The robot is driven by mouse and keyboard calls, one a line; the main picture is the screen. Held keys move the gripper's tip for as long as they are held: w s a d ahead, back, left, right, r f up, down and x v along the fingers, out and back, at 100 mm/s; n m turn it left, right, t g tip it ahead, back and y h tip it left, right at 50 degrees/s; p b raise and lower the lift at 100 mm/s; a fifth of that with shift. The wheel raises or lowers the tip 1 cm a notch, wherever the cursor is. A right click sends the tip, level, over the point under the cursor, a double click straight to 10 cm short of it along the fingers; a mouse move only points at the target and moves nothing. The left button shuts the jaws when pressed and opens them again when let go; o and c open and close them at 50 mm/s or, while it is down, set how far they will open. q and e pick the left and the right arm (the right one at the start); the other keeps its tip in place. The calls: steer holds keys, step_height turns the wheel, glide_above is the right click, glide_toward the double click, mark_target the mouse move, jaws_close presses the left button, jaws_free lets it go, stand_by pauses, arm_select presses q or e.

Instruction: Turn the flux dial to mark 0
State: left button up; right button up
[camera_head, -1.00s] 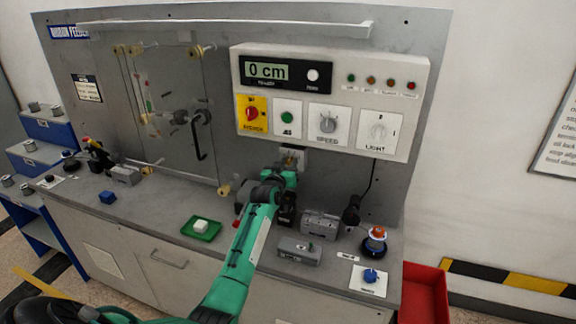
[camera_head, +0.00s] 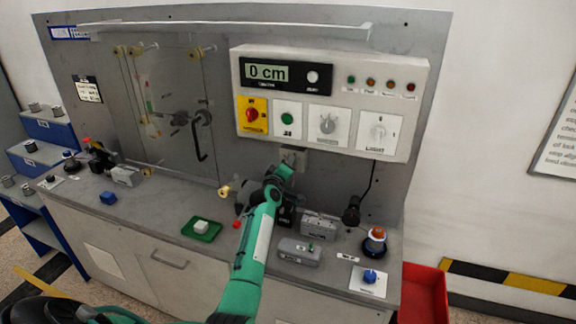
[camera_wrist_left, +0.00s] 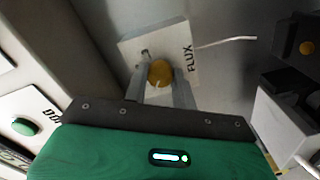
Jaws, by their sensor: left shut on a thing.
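The flux dial is a yellow round knob (camera_wrist_left: 160,73) on a pale plate (camera_wrist_left: 137,45) marked FLUX, seen in the wrist view. In the head view its plate (camera_head: 296,153) sits on the grey back panel below the control box; the knob itself is hard to make out there. My left gripper (camera_wrist_left: 161,84) has its two fingers on either side of the knob and is shut on it. In the head view the left gripper (camera_head: 286,170) is at the plate, partly hidden by its own wrist. The dial's mark and its pointer cannot be read. My right gripper is out of view.
The control box (camera_head: 415,75) with a display reading 0 cm, switches and knobs is just above. Grey blocks (camera_head: 301,250), a blue knob (camera_head: 370,276) and an orange-topped button (camera_head: 376,236) stand on the bench at right. A green tray (camera_head: 202,228) lies left of my arm.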

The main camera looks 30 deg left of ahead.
arm_select(q)
steer(key=shift+f+n, duration=0.1)
steer(key=shift+n, duration=1.4)
steer(key=o, duration=1)
steer(key=b+v, duration=0.2)
steer(key=v, duration=1.2)
